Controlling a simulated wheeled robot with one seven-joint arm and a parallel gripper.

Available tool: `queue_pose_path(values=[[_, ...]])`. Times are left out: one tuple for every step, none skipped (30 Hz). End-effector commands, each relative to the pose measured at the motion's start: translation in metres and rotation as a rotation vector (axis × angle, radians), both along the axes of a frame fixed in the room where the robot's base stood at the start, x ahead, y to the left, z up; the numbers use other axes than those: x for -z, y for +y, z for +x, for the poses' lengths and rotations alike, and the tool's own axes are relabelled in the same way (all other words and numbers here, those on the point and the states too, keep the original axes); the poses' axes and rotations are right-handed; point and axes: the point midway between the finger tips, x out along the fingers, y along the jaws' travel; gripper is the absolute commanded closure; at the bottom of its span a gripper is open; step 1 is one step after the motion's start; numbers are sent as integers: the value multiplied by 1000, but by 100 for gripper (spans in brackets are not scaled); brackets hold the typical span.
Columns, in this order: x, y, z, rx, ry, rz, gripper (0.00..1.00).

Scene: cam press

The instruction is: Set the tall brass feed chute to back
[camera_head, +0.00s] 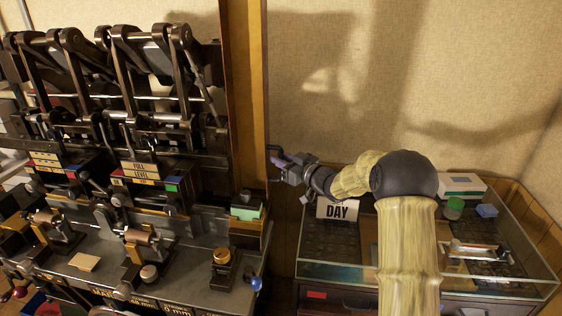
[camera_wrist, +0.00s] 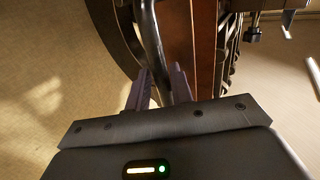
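I cannot pick out the tall brass feed chute with certainty in either view. My gripper (camera_head: 277,158) is at the right of the tall brown post (camera_head: 247,90), in front of the wall. In the wrist view my gripper (camera_wrist: 158,88) has its two purple-grey fingers apart. A dark curved rod (camera_wrist: 152,40) runs down toward the gap between the fingers. I cannot tell whether it lies between them or beyond them. No grip on it shows. The post's reddish-brown side (camera_wrist: 205,50) is just right of the fingers.
The dark press machine (camera_head: 110,130) with levers and rollers fills the left. A short black stand with a brass top (camera_head: 221,255) is at its front right. A glass-topped case (camera_head: 340,270) with a DAY sign (camera_head: 337,210) stands at right, under my arm.

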Motion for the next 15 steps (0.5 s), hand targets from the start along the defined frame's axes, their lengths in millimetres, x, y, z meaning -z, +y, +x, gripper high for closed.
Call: queue_pose_path(values=[[1, -1, 0, 2, 1, -1, 80], [1, -1, 0, 2, 2, -1, 80], [1, -1, 0, 2, 3, -1, 80], [2, -1, 0, 2, 3, -1, 80], [2, 0, 0, 1, 4, -2, 80], [2, -1, 0, 1, 4, -2, 80], [2, 0, 0, 1, 4, -1, 80], [3, 0, 0, 1, 5, -2, 80], [3, 0, 0, 0, 5, -2, 80], [3, 0, 0, 0, 5, -2, 80], [3, 0, 0, 0, 5, -2, 80], [3, -1, -1, 0, 5, -2, 80], [3, -1, -1, 0, 6, -3, 80], [4, -2, -2, 1, 6, -3, 80], [4, -4, -4, 1, 6, -3, 80]])
